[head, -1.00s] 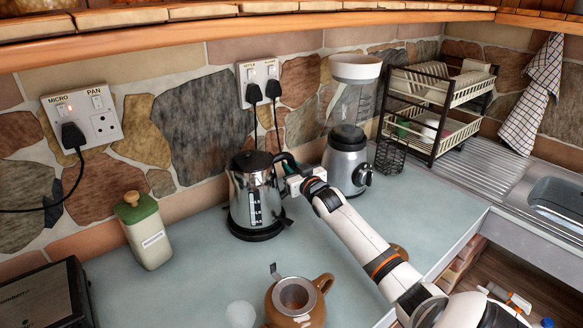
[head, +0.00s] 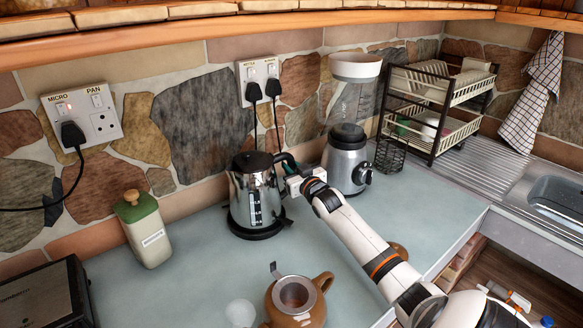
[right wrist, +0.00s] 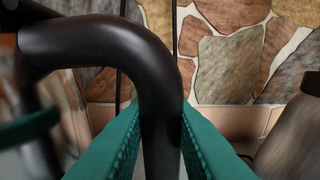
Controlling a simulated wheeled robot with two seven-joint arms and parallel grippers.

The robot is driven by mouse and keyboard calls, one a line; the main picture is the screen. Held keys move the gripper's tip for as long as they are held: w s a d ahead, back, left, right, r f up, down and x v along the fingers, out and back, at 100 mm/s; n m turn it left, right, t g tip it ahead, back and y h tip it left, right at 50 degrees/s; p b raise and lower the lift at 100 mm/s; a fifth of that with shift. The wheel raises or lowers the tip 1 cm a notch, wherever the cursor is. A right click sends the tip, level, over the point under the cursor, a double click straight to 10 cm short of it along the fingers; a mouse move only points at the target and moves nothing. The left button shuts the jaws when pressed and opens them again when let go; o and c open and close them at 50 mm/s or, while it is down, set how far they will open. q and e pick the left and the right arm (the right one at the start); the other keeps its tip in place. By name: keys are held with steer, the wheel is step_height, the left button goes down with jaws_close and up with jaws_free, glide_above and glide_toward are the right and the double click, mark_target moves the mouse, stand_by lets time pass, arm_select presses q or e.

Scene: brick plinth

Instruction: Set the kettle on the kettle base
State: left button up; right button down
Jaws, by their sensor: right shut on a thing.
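The kettle (head: 254,193), shiny metal with a black lid and handle, stands upright at the back of the counter near the wall. The black kettle base (head: 258,231) shows beneath it as a dark round rim. The kettle appears to be on the base or very close above it; I cannot tell whether it is fully seated. My right gripper (head: 292,184) is at the kettle's right side, shut on its handle. In the right wrist view the black handle (right wrist: 160,120) passes between the two green fingers. My left gripper is not in view.
A blender (head: 347,160) stands just right of my right gripper. A brown teapot (head: 297,300) is at the front, a green-lidded canister (head: 145,232) and toaster (head: 45,295) at the left. A dish rack (head: 436,105) is at the back right.

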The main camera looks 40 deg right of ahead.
steer(key=shift+f, duration=0.15)
steer(key=c, duration=1.5)
jaws_free()
steer(key=shift+c, duration=0.2)
steer(key=shift+s+a+f, duration=0.1)
steer(key=shift+s+f, duration=0.05)
steer(key=shift+f, duration=0.15)
steer(key=p+v, duration=0.7)
steer(key=v, duration=0.4)
steer(key=shift+r+p, duration=0.2)
steer(key=shift+p, duration=0.15)
